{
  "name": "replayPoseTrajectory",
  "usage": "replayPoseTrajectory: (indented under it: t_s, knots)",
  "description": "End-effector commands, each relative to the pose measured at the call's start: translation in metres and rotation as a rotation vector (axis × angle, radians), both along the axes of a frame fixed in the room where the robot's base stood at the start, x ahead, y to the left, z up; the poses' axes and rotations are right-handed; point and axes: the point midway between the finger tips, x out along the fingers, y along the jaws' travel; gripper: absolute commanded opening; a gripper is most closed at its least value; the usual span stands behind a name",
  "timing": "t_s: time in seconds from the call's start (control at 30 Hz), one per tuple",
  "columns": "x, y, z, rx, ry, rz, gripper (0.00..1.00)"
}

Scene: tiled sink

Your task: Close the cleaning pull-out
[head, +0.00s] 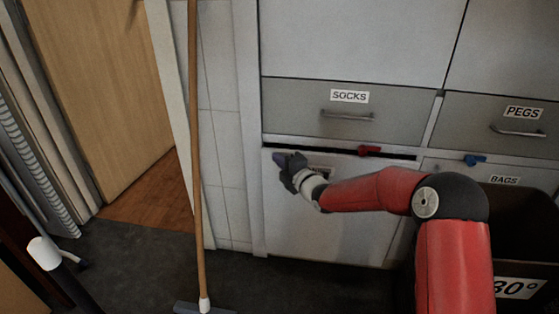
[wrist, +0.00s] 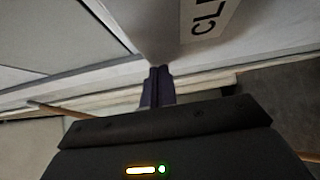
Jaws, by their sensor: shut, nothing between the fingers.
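The cleaning pull-out (head: 330,221) is the light grey front below the SOCKS drawer in the head view. A dark gap shows along its top edge, so it stands slightly out from the cabinet. Its label is mostly hidden behind my arm; the wrist view shows part of it, reading "CL" (wrist: 207,20). My gripper (head: 279,159) is at the upper left part of this front, with its fingers shut and empty. In the wrist view the closed fingers (wrist: 158,88) point at the pale front surface. I cannot tell whether they touch it.
The SOCKS drawer (head: 310,108) and PEGS drawer (head: 495,125) are above. A red catch (head: 369,150) and a blue catch (head: 474,159) sit below them. A broom (head: 195,130) stands at left. A dark bin marked 30° (head: 519,288) stands at right.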

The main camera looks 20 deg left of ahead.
Motion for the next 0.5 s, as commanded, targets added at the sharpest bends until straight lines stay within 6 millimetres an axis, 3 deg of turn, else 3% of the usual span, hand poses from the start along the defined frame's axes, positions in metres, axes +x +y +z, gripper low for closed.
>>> replayPoseTrajectory:
  t_s: [0.17, 0.5]
  knots:
    - [0.003, 0.001, -0.002, 0.001, -0.002, 0.001, 0.0]
    - [0.045, 0.011, -0.002, 0.002, -0.003, 0.0, 0.0]
